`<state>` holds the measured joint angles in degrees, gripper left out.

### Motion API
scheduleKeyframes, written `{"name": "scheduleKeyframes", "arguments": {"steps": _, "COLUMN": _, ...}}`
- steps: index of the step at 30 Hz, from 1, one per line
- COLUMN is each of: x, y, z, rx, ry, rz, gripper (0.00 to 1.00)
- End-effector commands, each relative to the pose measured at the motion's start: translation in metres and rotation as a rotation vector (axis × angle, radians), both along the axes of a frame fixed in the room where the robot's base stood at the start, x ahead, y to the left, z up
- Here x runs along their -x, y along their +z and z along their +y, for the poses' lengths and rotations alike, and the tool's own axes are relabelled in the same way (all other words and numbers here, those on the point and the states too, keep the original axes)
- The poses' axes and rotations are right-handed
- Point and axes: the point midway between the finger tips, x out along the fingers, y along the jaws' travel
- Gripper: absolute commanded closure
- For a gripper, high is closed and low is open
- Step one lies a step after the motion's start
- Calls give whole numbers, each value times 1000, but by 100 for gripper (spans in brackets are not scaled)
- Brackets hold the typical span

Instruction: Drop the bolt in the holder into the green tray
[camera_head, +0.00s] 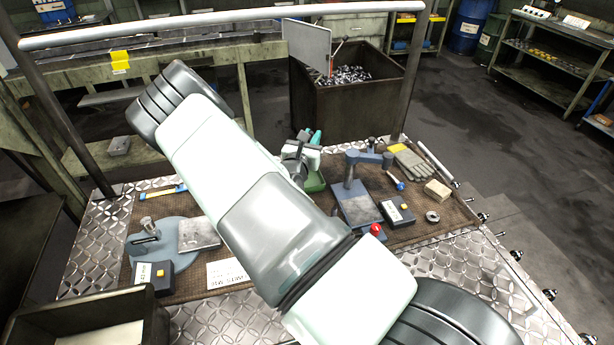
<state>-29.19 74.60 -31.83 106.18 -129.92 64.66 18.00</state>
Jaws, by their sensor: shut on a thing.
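My gripper (300,155) is beyond the far end of my arm, near the back middle of the workbench, partly hidden by the arm. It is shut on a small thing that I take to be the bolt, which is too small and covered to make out. The green tray (316,182) lies on the brown mat just below and beside the gripper, and my arm hides part of it. A round blue-grey fixture (170,258) with a small upright metal piece stands at the left of the mat. I cannot tell for sure whether it is the holder.
A blue-grey press (358,200) stands right of the tray. A large bin (345,98) of metal parts stands behind the bench. A rail (220,18) crosses above.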

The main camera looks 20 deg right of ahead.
Motion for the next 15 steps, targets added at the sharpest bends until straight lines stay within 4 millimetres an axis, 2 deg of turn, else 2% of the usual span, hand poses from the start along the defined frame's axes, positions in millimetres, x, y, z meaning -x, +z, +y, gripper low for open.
{"name": "scheduleKeyframes", "arguments": {"steps": 5, "x": -4, "y": -10, "z": -6, "rx": 5, "ry": 2, "rz": 3, "gripper": 100}}
{"name": "scheduleKeyframes", "arguments": {"steps": 15, "x": -4, "y": -48, "z": -5, "rx": 5, "ry": 2, "rz": 2, "gripper": 100}}
